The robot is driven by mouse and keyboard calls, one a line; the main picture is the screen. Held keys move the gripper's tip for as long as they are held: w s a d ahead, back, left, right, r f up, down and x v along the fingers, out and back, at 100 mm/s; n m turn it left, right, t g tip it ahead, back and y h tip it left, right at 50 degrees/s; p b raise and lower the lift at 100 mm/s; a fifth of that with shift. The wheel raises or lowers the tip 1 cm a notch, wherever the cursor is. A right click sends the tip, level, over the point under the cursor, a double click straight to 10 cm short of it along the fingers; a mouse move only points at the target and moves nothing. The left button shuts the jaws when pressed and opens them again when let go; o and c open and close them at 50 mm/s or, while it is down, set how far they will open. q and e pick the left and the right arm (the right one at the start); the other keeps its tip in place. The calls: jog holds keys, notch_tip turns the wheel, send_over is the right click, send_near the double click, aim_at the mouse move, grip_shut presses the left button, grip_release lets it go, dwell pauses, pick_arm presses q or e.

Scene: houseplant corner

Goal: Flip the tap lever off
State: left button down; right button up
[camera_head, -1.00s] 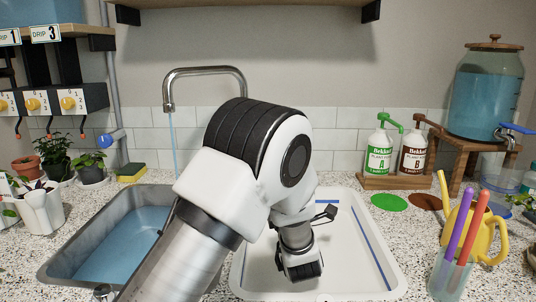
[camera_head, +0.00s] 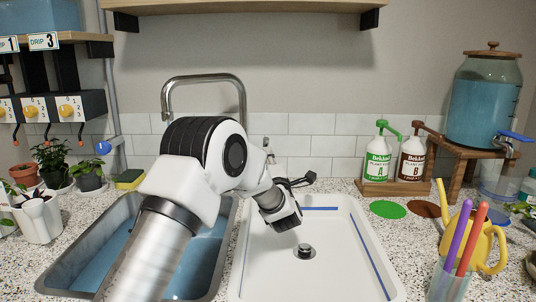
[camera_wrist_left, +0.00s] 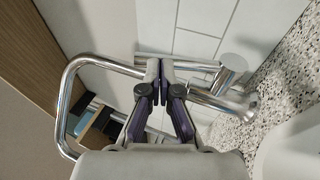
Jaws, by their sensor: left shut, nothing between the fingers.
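The chrome tap (camera_head: 205,79) arches over the left basin in the head view. Its base is partly hidden behind my left arm, and the grey upright part right of its pipe looks like the lever (camera_head: 267,150). In the left wrist view the tap body with its stubby lever (camera_wrist_left: 233,63) is right of my left gripper (camera_wrist_left: 165,66). That gripper is shut and empty, its fingertips pointing at the tiled wall, close to the tap but with no clear contact. My arm covers the area below the spout, so I cannot tell whether water runs. My right gripper is out of view.
The left basin (camera_head: 52,270) holds blue water; the white right basin (camera_head: 345,262) is empty. Soil-feed bottles (camera_head: 377,163) stand on a wooden stand at right. A yellow watering can (camera_head: 489,240) and pen cup (camera_head: 447,281) are front right. A shelf (camera_head: 245,5) hangs above.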

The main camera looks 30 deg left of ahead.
pick_arm(q)
jog(key=shift+w+a, duration=0.1)
jog(key=w+a+r+g+h+p, duration=0.1)
jog(key=w+r+g+h+p, duration=0.1)
jog(key=p, duration=0.2)
jog(key=shift+a+m, duration=0.15)
jog(key=shift+m, duration=0.25)
jog(key=shift+w+a+r, duration=0.1)
jog(key=shift+w+a, duration=0.05)
jog(key=shift+w, duration=0.15)
